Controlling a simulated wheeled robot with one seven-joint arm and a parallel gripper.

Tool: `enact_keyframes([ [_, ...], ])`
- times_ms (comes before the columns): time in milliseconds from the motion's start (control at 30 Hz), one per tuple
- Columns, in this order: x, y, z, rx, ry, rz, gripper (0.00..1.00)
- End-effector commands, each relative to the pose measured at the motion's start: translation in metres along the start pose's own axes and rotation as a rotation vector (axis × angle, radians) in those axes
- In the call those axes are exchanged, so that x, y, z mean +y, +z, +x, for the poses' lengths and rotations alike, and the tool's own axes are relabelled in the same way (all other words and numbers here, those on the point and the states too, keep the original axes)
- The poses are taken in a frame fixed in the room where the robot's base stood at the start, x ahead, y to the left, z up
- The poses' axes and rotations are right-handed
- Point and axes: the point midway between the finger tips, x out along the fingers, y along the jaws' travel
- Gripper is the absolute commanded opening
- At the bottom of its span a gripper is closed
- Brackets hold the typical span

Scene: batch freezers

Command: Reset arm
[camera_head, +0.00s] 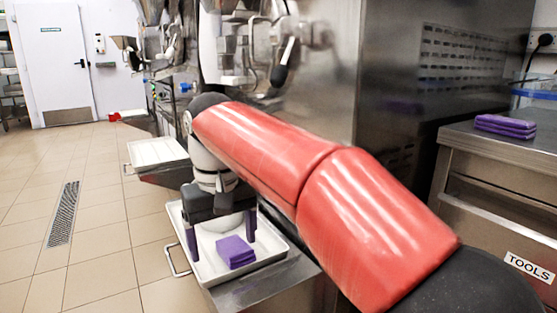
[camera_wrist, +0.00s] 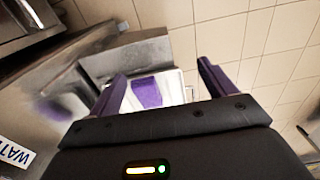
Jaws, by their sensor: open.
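My gripper (camera_head: 221,238) hangs over a white tray (camera_head: 196,271) on a steel shelf, at the end of my red arm. Its two purple fingers are apart with nothing between them that they touch. A purple block-like item (camera_head: 236,252) lies in the tray below the fingers. In the wrist view my gripper (camera_wrist: 163,80) is open, and the purple item (camera_wrist: 147,91) lies in the tray beyond the fingers, apart from them. My arm covers part of the machine and the tray's surroundings in the head view.
Another white tray (camera_head: 157,152) stands on a shelf farther back. A steel machine (camera_head: 290,95) rises behind my arm. At the right, a counter (camera_head: 500,152) marked TOOLS holds a stack of purple items (camera_head: 505,126). Tiled floor (camera_head: 100,220) at the left is open, with a drain grate (camera_head: 63,214).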

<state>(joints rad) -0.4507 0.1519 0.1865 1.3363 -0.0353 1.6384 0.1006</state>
Motion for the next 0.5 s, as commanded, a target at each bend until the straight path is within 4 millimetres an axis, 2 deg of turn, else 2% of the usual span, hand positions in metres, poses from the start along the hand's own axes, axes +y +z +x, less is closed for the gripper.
enact_keyframes([
  [267,0.029,0.025,-0.005,0.053,0.015,0.062,0.83],
  [500,0.064,0.065,-0.006,0.13,0.036,0.15,0.83],
])
